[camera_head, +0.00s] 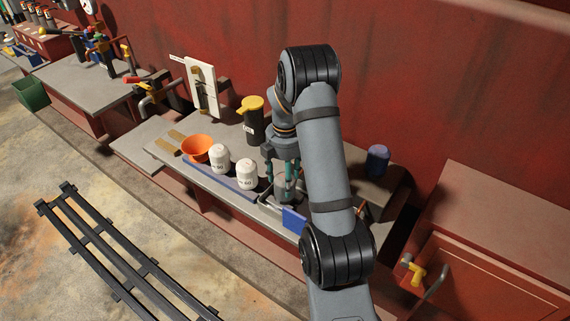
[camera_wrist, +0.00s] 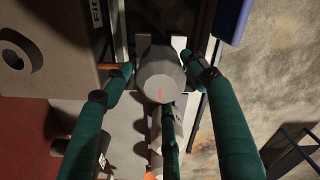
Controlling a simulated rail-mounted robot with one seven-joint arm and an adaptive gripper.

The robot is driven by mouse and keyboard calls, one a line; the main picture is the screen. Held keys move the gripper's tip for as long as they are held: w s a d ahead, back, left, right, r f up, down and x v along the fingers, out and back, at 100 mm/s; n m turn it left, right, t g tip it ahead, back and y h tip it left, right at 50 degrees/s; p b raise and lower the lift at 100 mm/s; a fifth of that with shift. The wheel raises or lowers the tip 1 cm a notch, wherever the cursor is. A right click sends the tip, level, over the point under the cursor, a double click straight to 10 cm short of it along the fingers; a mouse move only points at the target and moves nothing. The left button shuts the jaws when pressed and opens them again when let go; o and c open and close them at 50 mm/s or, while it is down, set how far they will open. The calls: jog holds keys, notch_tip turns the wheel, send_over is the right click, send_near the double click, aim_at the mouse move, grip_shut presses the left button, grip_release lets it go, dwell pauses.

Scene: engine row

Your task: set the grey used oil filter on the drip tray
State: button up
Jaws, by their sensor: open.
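The grey used oil filter (camera_wrist: 161,78) shows in the wrist view as a grey cylinder seen end-on, with a small orange mark. My gripper (camera_wrist: 157,66) has its green fingers spread around it, one on each side and one below. They look open, and I cannot tell whether any finger touches it. In the head view my gripper (camera_head: 286,186) points down over the front part of the bench, and the arm hides much of that spot. The filter is mostly hidden there. I cannot make out the drip tray for certain in either view.
On the bench (camera_head: 168,157), left of my gripper, stand two white filters (camera_head: 247,174) (camera_head: 219,158), an orange funnel (camera_head: 196,148) and a black jug (camera_head: 254,125) with a yellow top. A blue panel (camera_head: 293,220) is close to my gripper. A blue cylinder (camera_head: 377,160) stands right.

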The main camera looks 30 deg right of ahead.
notch_tip(320, 180, up, 8)
jog(key=shift+f, duration=0.15)
dwell(1.3)
